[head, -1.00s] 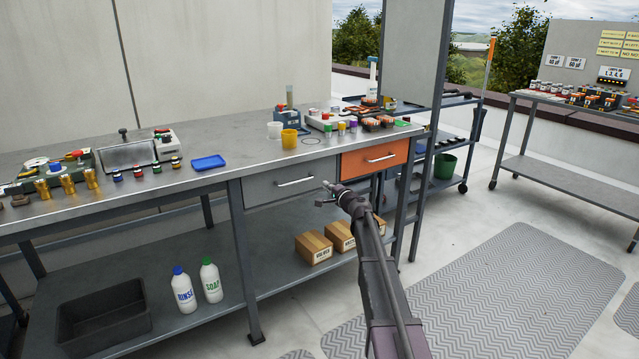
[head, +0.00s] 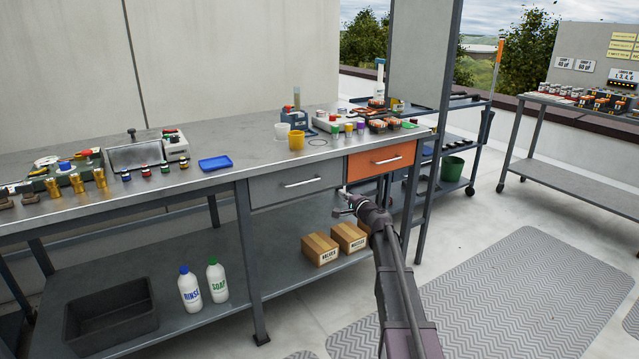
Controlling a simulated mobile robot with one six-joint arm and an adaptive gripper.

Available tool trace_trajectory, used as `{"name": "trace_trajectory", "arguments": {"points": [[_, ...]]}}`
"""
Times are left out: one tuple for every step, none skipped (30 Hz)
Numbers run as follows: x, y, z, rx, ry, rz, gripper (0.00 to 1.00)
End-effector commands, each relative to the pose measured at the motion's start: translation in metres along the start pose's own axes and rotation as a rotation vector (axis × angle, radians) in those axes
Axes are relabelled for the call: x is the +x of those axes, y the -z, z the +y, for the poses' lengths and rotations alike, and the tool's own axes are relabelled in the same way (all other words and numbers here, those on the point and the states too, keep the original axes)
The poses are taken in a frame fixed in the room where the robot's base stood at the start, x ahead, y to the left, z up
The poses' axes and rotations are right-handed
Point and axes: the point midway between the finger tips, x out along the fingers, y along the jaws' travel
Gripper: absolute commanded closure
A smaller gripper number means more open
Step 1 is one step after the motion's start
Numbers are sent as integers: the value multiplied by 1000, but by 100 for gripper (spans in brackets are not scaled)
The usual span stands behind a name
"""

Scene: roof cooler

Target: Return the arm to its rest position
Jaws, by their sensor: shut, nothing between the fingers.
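My arm reaches up from the bottom edge, right of centre, in the head view. My gripper (head: 343,200) is at its far end, pointing up and left. It appears in front of the workbench, just below the grey drawer (head: 297,184) and the orange drawer (head: 380,158). Both drawers are closed. The gripper is small in the picture and looks shut, with nothing held in it. Its distance from the drawer fronts is hard to judge.
The workbench top (head: 240,185) carries a blue tray (head: 215,163), a yellow cup (head: 296,140) and several small parts. Cardboard boxes (head: 320,249) and bottles (head: 190,289) stand on its lower shelf. Open floor with a grey mat (head: 520,285) lies right of my arm.

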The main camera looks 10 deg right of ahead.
Motion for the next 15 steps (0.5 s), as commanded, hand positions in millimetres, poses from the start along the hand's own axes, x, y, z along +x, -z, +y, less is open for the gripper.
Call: {"name": "trace_trajectory", "arguments": {"points": [[-1,-4,1,-7,-5,-8,100],[-2,-8,2,-14,-10,-16,100],[-4,-13,4,-28,-19,-29,100],[-5,-18,5,-39,-26,-40,100],[-7,-24,7,-53,-36,-53,100],[-9,-34,10,-74,-51,-75,100],[-12,-42,13,-93,-65,-93,100],[-14,-51,16,-114,-80,-115,100],[-18,-64,21,-143,-103,-144,100],[-22,-73,25,-167,-122,-169,100],[-26,-83,29,-193,-143,-195,100],[-32,-97,36,-227,-172,-230,100],[-37,-108,41,-254,-196,-258,100],[-43,-118,47,-282,-221,-287,100],[-51,-131,54,-318,-255,-325,100]]}}
